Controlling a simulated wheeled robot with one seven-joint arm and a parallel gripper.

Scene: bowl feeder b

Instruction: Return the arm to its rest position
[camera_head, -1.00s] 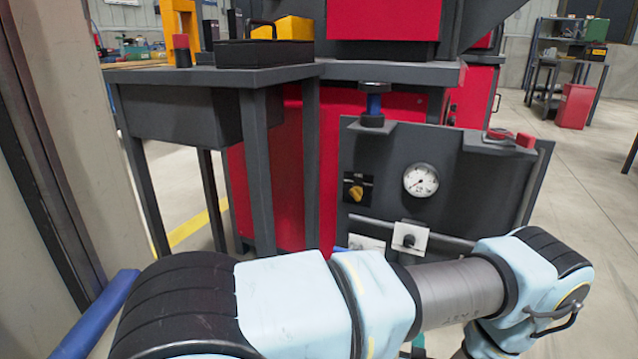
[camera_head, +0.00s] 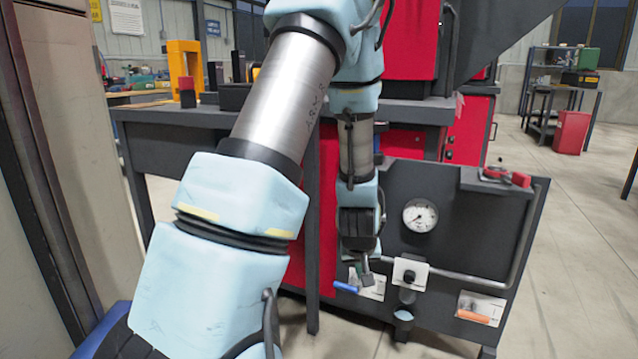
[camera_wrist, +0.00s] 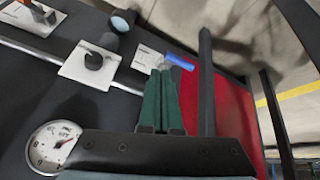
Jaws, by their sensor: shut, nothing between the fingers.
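My arm crosses the head view from the lower left up to the top middle and bends down again in front of the machine. My gripper (camera_head: 364,272) points down beside the panel's left part, partly hidden by its own dark body. In the wrist view its two green fingers (camera_wrist: 161,88) lie side by side, shut and empty. A blue-handled lever (camera_head: 345,287) on a white plate shows close to the fingertips; the wrist view also shows its blue handle (camera_wrist: 180,62). I cannot tell the gap between them.
The dark panel (camera_head: 460,245) carries a round gauge (camera_head: 420,215), a black knob (camera_head: 408,276) and an orange-handled lever (camera_head: 474,317). A grey table (camera_head: 150,112) stands behind my arm at the left. Open floor (camera_head: 580,240) lies to the right.

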